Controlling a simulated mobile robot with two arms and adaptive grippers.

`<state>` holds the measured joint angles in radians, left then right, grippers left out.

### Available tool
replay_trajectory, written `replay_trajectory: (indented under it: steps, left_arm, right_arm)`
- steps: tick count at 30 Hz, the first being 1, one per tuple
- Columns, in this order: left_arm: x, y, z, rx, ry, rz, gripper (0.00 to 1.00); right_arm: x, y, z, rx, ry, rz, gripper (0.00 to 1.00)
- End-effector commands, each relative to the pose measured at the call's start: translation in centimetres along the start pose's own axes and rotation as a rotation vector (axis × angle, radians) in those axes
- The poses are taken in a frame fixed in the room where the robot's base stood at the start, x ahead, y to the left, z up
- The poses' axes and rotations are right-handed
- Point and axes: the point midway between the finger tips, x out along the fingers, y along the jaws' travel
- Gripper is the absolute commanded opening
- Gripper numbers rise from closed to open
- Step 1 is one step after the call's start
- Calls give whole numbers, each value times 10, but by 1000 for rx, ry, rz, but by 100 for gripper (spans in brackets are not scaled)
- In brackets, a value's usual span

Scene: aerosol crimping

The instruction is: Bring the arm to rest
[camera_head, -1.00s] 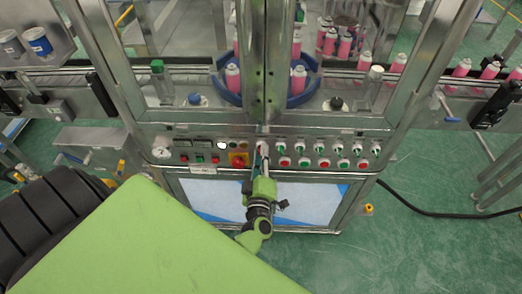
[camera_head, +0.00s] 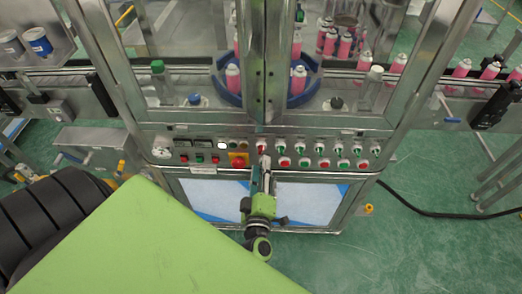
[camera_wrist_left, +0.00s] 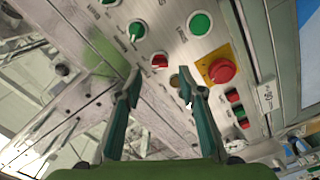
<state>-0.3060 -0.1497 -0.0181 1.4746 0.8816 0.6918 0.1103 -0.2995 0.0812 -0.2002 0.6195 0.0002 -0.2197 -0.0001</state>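My left gripper (camera_head: 262,168) is in front of the control panel (camera_head: 215,145) of the machine, just below a red selector switch (camera_head: 261,147). In the left wrist view my left gripper (camera_wrist_left: 161,88) has its two teal fingers apart with nothing between them. The red switch (camera_wrist_left: 160,61) shows beyond the fingertips, clear of them. The red emergency stop button on its yellow plate (camera_wrist_left: 220,70) is right of the fingers. My right gripper is not in view.
Rows of green and red buttons (camera_head: 321,163) line the panel right of my gripper. Pink aerosol cans (camera_head: 298,80) stand behind the cabinet's glass doors and along the conveyor at right. Green floor (camera_head: 420,235) is open at lower right, crossed by a black cable.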

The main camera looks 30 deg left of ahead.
Motion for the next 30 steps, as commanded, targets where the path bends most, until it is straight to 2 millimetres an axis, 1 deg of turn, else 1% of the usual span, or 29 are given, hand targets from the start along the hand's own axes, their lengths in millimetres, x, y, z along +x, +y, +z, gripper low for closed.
replay_trajectory:
  steps: [1, 6, 23, 26, 29, 30]
  left_arm:
    - [-8, -1, 0, 1, -1, -2, 36]
    - [-21, 0, 0, 1, 1, 0, 36]
    - [-22, -1, 2, 4, -4, 0, 36]
    - [-26, -10, 18, 48, -59, 3, 36]
    - [-38, -34, 58, 155, -192, 9, 36]
    - [-47, -49, 78, 214, -264, 11, 36]
  right_arm:
    - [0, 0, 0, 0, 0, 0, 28]
    - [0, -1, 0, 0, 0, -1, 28]
    - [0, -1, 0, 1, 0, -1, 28]
    - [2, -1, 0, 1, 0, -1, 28]
    - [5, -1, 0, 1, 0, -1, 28]
    - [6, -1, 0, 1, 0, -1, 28]
